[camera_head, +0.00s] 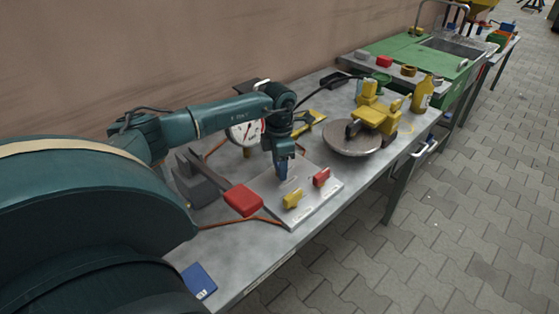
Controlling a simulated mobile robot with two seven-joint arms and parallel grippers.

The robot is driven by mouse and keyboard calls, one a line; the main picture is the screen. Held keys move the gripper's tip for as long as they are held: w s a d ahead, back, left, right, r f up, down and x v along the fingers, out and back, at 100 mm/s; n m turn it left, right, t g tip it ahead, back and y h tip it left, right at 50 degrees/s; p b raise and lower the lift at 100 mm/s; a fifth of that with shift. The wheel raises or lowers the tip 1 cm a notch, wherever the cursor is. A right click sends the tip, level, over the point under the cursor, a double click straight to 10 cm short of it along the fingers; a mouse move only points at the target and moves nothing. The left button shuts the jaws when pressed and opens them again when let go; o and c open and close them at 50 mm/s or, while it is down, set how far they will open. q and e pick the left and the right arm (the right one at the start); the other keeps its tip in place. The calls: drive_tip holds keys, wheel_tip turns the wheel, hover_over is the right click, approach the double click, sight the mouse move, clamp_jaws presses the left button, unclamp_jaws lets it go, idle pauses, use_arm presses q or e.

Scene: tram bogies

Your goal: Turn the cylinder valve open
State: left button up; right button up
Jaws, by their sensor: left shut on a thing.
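A flat grey valve plate (318,208) lies on the metal bench. It carries a yellow handle (292,199) and a red handle (321,177). My left gripper (283,172) points down over the plate's far left part, behind the yellow handle. It is shut on a small blue valve handle there, which the fingers mostly hide. I cannot tell from labels which handle belongs to the cylinder. My right gripper is not in view.
A round gauge (245,133) stands behind my left gripper. A red block (243,200) and an orange-brown hose (235,223) lie left of the plate. A yellow machine (378,116) on a round disc (350,142) and a yellow bottle (422,94) stand to the right.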

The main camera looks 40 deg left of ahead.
use_arm(q)
drive_tip(key=n, duration=0.3)
drive_tip(key=shift+r+p, duration=0.1)
drive_tip(key=shift+p, duration=0.3)
drive_tip(key=shift+n, duration=1.2)
drive_tip(key=shift+p, duration=0.3)
drive_tip(key=o, duration=1)
wheel_tip(320, 180, up, 13)
